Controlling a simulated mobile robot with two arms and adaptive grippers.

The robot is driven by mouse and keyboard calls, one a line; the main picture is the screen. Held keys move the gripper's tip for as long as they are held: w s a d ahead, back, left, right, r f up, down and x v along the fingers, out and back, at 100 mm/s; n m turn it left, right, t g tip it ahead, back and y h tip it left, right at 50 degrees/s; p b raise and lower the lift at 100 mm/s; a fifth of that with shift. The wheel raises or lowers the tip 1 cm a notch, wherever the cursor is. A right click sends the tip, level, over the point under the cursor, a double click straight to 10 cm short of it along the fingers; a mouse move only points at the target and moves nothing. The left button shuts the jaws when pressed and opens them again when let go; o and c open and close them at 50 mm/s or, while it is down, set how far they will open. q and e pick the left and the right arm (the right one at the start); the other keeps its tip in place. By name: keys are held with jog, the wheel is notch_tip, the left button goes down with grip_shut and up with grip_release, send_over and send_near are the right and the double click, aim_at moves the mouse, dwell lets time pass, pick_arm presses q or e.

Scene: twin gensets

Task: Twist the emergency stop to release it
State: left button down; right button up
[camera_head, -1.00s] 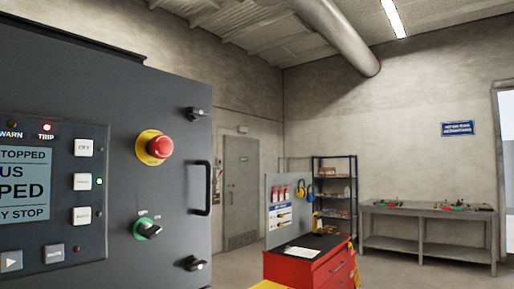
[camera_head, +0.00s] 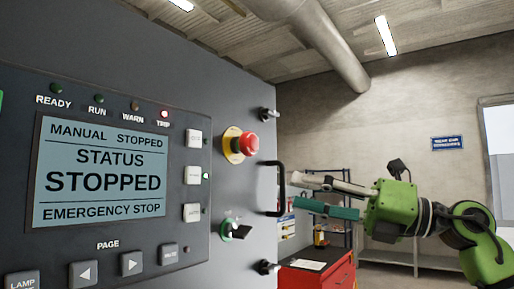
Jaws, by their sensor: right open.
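The emergency stop (camera_head: 246,144) is a red mushroom button on a yellow base, on the dark grey panel. It stands right of the display (camera_head: 105,172), which reads "STATUS STOPPED" and "EMERGENCY STOP". My right gripper (camera_head: 297,192) reaches in from the right with its fingers pointing left. It is open and empty, with a visible gap between its fingers. Its tips are to the right of and below the button, apart from it, and show close beside the black door handle. My left gripper is not in view.
The black door handle (camera_head: 281,189) sticks out right of the button. A green-ringed selector switch (camera_head: 235,230) is below the button, and black latches (camera_head: 267,115) line the panel's right side. A red tool cabinet (camera_head: 318,275) stands behind. The space in front of the button looks clear.

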jog(key=s+r+n+t+h, duration=0.1)
jog(key=s+r+n+h, duration=0.15)
jog(key=s+r, duration=0.45)
jog(key=n+t+h, duration=0.2)
jog(key=t, duration=0.1)
send_near(255, 141)
jog(key=p+x, duration=0.3)
jog(key=x, duration=0.6)
jog(key=shift+p, duration=0.4)
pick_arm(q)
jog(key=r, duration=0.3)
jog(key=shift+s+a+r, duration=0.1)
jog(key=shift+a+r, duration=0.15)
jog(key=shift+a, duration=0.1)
pick_arm(e)
jog(key=shift+w+a, duration=0.25)
jog(key=shift+a, duration=0.05)
jog(key=shift+c, duration=0.4)
jog(key=c, duration=1)
